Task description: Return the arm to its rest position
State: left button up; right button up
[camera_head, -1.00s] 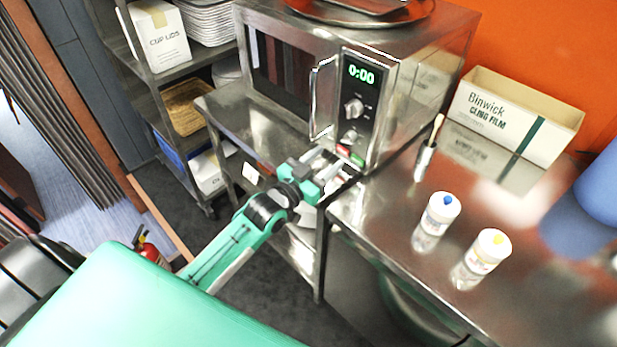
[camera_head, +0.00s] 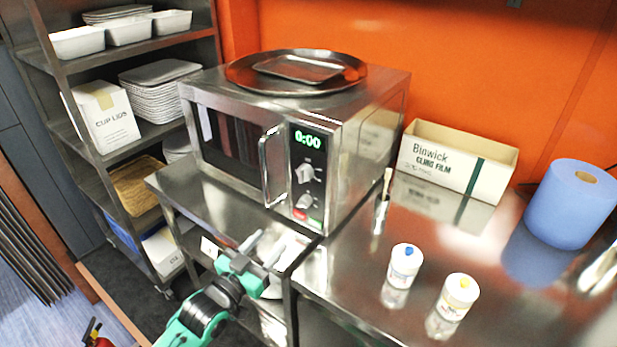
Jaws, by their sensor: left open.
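My left arm comes in from the bottom left, and its green and black left gripper (camera_head: 264,252) is open and empty. The gripper is in front of the steel stand, below and apart from the microwave (camera_head: 345,165). The microwave door is shut and its display reads 0:00. My right gripper is out of view.
The steel counter (camera_head: 350,265) on the right holds a blue-capped tub (camera_head: 403,268), a yellow-capped tub (camera_head: 456,298), a cup with a brush (camera_head: 381,212), a cling film box (camera_head: 455,165) and a blue paper roll (camera_head: 566,205). A shelf rack (camera_head: 65,130) stands left. A fire extinguisher (camera_head: 95,336) is low left.

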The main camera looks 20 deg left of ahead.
pick_arm(q)
jog(key=shift+f, duration=0.1)
jog(key=s+d+f+n+g+y, duration=0.1)
jog(key=s+d+f+g+y, duration=0.15)
jog(key=s+f+g, duration=0.6)
jog(key=s+a+f+n+g+y, duration=0.1)
jog(key=s+f+g, duration=0.2)
jog(key=s, duration=0.5)
jog(key=s+a+f+g+y, duration=0.1)
jog(key=s+f+g+y, duration=0.15)
jog(key=s, duration=0.65)
notch_tip(320, 180, down, 31)
jog(key=g, duration=0.2)
jog(key=s+a+f, duration=0.1)
jog(key=s+f, duration=0.9)
jog(key=s+a+f+g, duration=0.1)
jog(key=s+a+f, duration=0.1)
jog(key=s+f, duration=0.7)
jog(key=shift+s+a+f, duration=0.25)
jog(key=shift+s+f, duration=0.1)
jog(key=shift+f, duration=0.05)
